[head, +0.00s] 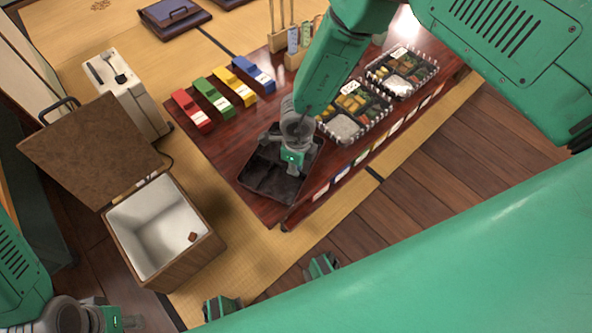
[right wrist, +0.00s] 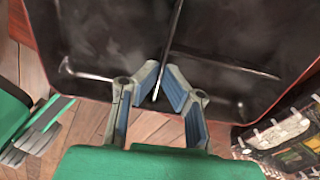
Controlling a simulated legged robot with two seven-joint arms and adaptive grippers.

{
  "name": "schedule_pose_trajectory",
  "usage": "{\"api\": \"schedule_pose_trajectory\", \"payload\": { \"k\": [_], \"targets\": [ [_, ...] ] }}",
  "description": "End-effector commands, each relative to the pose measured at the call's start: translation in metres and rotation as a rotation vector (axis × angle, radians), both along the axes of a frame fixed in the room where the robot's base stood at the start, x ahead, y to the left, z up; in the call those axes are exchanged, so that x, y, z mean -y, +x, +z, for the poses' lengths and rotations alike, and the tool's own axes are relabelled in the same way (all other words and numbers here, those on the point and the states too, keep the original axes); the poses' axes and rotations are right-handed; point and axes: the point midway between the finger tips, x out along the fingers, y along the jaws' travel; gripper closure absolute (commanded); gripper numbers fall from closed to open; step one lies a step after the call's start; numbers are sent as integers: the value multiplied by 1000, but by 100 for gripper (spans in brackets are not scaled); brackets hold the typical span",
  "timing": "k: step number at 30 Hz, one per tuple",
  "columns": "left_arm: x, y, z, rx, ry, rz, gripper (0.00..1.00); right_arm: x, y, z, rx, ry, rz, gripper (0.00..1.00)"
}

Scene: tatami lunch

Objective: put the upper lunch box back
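A dark, empty, divided box (head: 255,182) sits at the table's near left corner, perhaps the upper lunch box. My right gripper (head: 296,168) is over it. In the right wrist view, its fingers (right wrist: 162,75) stand on either side of a thin divider (right wrist: 176,30) at the box's near edge. The tips are close together; whether they touch the divider is unclear. Two filled lunch boxes stand further right, a nearer one (head: 345,128) and a farther one (head: 400,85). My left gripper (head: 122,319) is at the bottom left, away from the table, partly cut off.
Red (head: 192,110), green (head: 213,97), yellow (head: 233,87) and blue (head: 254,75) items line the table's left side. A lidded cooler box stands open (head: 155,262) on the floor, left of the table. A white appliance (head: 137,105) is behind it.

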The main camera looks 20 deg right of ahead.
Motion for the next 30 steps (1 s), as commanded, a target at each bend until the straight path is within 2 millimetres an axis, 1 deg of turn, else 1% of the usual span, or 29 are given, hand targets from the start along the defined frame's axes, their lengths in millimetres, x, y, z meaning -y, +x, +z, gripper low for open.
{"api": "schedule_pose_trajectory", "payload": {
  "k": [1,6,8,9,17,20,23,30],
  "targets": [
    [0,0,-3,0,0,0,69,0,1,-4,1,0,1,100],
    [0,0,-1,0,0,1,69,-1,0,-3,1,-1,1,100],
    [0,0,-1,0,0,1,69,0,0,-3,0,0,1,79],
    [0,0,-1,0,0,1,69,0,0,-3,0,0,1,74],
    [0,0,-1,0,0,1,69,0,0,-2,1,1,1,74],
    [0,0,1,0,0,1,69,0,1,2,1,1,0,74],
    [0,0,7,0,0,0,69,0,1,15,1,1,0,74],
    [0,0,30,0,0,1,69,1,2,68,2,2,0,74]
  ]
}}
